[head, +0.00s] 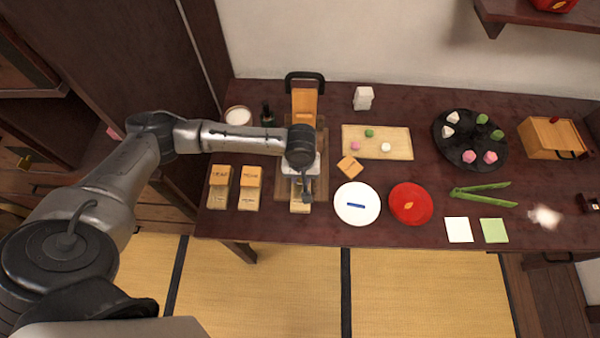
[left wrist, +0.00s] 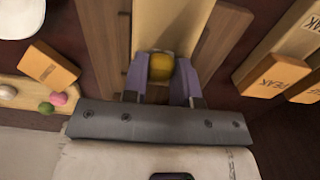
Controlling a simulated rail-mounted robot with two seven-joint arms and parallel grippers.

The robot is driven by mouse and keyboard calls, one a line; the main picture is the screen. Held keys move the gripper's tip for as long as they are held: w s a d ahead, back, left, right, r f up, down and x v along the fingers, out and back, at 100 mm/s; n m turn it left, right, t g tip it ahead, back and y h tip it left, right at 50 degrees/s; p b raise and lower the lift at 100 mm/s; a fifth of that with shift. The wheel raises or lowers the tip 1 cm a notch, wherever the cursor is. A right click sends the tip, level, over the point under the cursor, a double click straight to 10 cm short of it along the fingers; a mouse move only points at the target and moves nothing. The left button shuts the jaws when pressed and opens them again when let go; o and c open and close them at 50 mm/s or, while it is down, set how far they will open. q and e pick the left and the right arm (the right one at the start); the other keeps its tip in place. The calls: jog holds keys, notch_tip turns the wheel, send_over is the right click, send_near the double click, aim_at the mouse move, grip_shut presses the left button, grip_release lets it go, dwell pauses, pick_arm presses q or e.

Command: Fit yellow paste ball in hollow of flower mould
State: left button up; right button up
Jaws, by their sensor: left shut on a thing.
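My left gripper (head: 306,194) points down over a wooden frame on the table. In the left wrist view its two purple-grey fingers (left wrist: 160,77) are shut on the yellow paste ball (left wrist: 161,67), one finger on each side. In the head view the ball is hidden by the gripper. A pale wooden piece (left wrist: 172,20) lies beneath the ball between darker wooden rails. I cannot tell whether the ball touches it. No flower-shaped hollow can be made out, so I cannot tell which wooden piece is the mould. My right gripper is not in view.
Two wooden blocks (head: 220,188) stand left of the frame. A board with sweets (head: 404,134) and a black round tray (head: 470,122) are farther right.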

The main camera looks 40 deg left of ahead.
pick_arm(q)
jog(key=shift+s+a+f, duration=0.15)
jog(key=shift+f, duration=0.35)
jog(key=shift+s+a+f, duration=0.1)
jog(key=shift+a+f, duration=0.05)
jog(key=shift+f, duration=0.3)
jog(key=o, duration=0.8)
jog(key=shift+o, duration=0.3)
jog(key=shift+w+d+r+b, duration=0.1)
jog(key=shift+w+r+b, duration=0.1)
jog(key=shift+b, duration=0.5)
jog(key=shift+o, duration=0.5)
notch_tip(320, 180, up, 12)
jog(key=p, duration=0.4)
jog(key=shift+d+r+p, duration=0.2)
jog(key=shift+d+p, duration=0.05)
jog(key=shift+p, duration=0.15)
jog(key=s+d+f+m+t+h, duration=0.1)
jog(key=s+d+f+m+h, duration=0.1)
jog(key=s+d+f+m, duration=0.25)
jog(key=s+d+f+m+t+h, duration=0.1)
jog(key=s+d+m, duration=0.35)
jog(key=d, duration=0.35)
jog(key=s+a+f+y, duration=0.1)
jog(key=s+a, duration=0.2)
jog(key=s, duration=0.3)
jog(key=s+a+f+m+t+y, duration=0.1)
jog(key=s+a+f+y, duration=0.1)
jog(key=s+a, duration=0.2)
jog(key=s, duration=0.3)
